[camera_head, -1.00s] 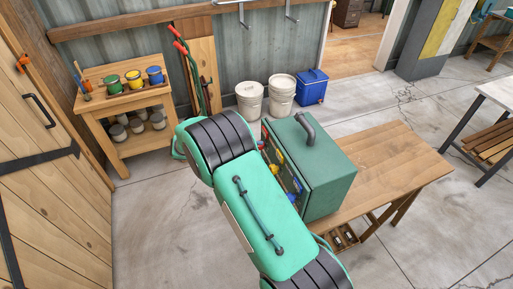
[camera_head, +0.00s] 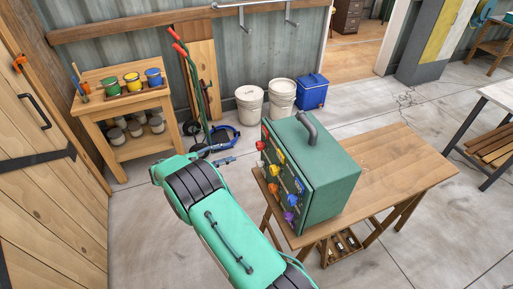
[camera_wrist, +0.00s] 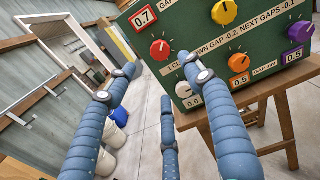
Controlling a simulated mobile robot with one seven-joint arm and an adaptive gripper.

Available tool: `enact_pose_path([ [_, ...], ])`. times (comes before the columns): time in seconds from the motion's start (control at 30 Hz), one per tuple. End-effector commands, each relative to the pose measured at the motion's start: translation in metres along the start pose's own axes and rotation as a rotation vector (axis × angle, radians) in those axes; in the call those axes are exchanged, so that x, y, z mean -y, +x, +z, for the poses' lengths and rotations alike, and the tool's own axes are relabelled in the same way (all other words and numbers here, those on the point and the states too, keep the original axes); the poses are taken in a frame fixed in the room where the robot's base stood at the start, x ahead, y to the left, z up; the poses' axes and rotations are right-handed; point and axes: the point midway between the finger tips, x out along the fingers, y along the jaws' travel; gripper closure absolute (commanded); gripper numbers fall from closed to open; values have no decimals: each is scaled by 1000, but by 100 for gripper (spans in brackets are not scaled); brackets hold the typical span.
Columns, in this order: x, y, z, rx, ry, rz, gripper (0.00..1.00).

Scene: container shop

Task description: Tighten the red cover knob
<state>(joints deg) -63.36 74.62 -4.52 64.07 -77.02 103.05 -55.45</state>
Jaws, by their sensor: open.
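A green box (camera_head: 333,190) with a dark handle stands on a wooden table, its knobbed front facing left. In the wrist view its panel (camera_wrist: 200,35) carries a red knob (camera_wrist: 159,50) below a red-framed label reading 0.7. The red knob also shows in the head view (camera_head: 261,145) at the panel's left edge. Yellow, orange, purple and white knobs sit around it. My gripper (camera_wrist: 155,75) is open and empty, its blue fingers spread. In the head view my gripper (camera_head: 228,154) is left of the box, apart from the panel. One finger covers part of the panel's lower area.
The wooden table (camera_head: 405,165) holds the box. A hand truck (camera_head: 198,105), two white buckets (camera_head: 249,103) and a blue cooler (camera_head: 312,92) stand behind. A shelf (camera_head: 92,124) with paint pots is at the left.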

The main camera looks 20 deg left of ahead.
Motion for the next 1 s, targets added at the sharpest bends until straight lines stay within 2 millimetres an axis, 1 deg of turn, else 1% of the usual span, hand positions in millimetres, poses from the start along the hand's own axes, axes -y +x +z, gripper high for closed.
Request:
enact_pose_path([
  [0.17, 0, 7, 0, 0, 0, -1, 48],
  [0.37, 0, 26, 0, -1, -2, -2, 48],
  [0.8, 1, 95, 0, -1, -1, -2, 48],
  [1.0, 1, 121, 0, -1, 0, -2, 48],
])
